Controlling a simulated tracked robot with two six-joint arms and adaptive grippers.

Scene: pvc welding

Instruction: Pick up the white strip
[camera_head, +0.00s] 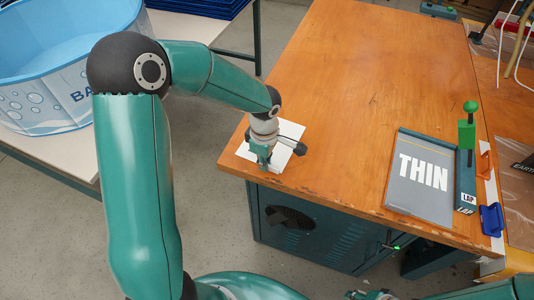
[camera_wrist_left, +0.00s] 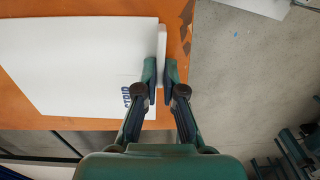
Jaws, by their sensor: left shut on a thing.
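The white strip (camera_wrist_left: 162,42) is a narrow white piece at the right edge of a white sheet (camera_wrist_left: 75,60) in the left wrist view. The sheet lies on the wooden table near its edge, with blue lettering partly hidden by a finger. My left gripper (camera_wrist_left: 161,72) is shut on the strip, one finger on each side. In the head view my left gripper (camera_head: 264,163) points down over the white sheet (camera_head: 285,136) at the table's near left corner, and the strip cannot be made out there. Part of my right arm shows at the bottom edge, its fingers not clear.
The wooden table (camera_head: 350,90) is mostly bare in the middle. A grey board marked THIN (camera_head: 422,200) lies at the right, beside a green-handled tool (camera_head: 467,150) and a blue piece (camera_head: 491,220). A blue tub (camera_head: 60,60) stands on another table at the left.

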